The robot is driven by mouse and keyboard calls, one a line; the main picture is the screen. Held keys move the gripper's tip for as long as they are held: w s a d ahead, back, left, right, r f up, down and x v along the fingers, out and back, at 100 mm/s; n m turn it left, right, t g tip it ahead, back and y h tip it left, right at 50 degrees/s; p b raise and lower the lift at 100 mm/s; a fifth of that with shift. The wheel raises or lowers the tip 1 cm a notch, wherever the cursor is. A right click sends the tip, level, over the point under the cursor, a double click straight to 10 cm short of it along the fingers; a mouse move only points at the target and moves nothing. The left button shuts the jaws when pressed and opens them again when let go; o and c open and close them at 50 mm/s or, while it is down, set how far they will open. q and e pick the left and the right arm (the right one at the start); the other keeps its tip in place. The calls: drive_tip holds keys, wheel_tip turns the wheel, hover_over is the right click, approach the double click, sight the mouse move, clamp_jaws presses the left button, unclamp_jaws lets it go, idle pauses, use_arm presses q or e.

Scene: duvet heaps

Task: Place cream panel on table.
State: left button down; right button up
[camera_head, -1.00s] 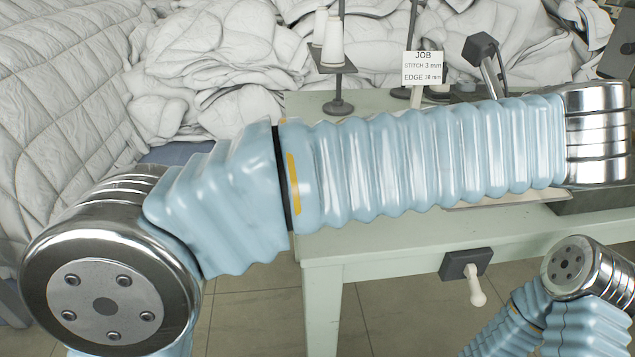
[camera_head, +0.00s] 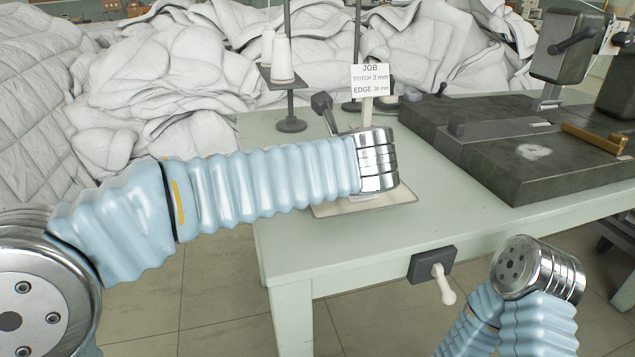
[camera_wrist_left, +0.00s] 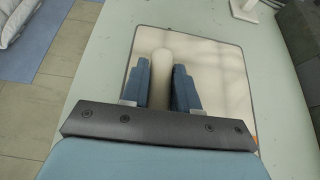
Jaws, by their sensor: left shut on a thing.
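The cream panel (camera_head: 330,209) is a flat, pale rectangle with a dark rim, partly hidden under my left wrist near the table's left front in the head view. In the left wrist view the panel (camera_wrist_left: 212,62) lies flat below my left gripper (camera_wrist_left: 160,75), whose blue fingers are on either side of a cream upright handle (camera_wrist_left: 162,62). The gripper is shut on this handle. The panel is over the pale green table (camera_head: 440,190); I cannot tell whether it touches. My right forearm shows at lower right, but its gripper is out of view.
A job card (camera_head: 370,79) and a thread stand (camera_head: 289,124) with white cones stand behind the panel. A dark machine bed (camera_head: 500,150) fills the table's right side. White duvets (camera_head: 190,100) are heaped behind and left. A white-handled crank (camera_head: 437,272) sticks out in front.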

use_arm(q)
drive_tip(key=shift+w+a+f, duration=0.2)
drive_tip(key=shift+f, duration=0.15)
drive_tip(key=shift+w+f+b, duration=0.1)
drive_tip(key=shift+f+b, duration=0.3)
drive_tip(key=shift+f, duration=1.2)
drive_tip(key=shift+f, duration=0.2)
drive_tip(key=c, duration=0.8)
unclamp_jaws()
drive_tip(key=shift+c, duration=0.2)
drive_tip(key=shift+r, duration=0.1)
drive_tip(key=shift+r, duration=0.2)
drive_tip(key=v, duration=1.2)
drive_tip(key=shift+a+f, duration=0.1)
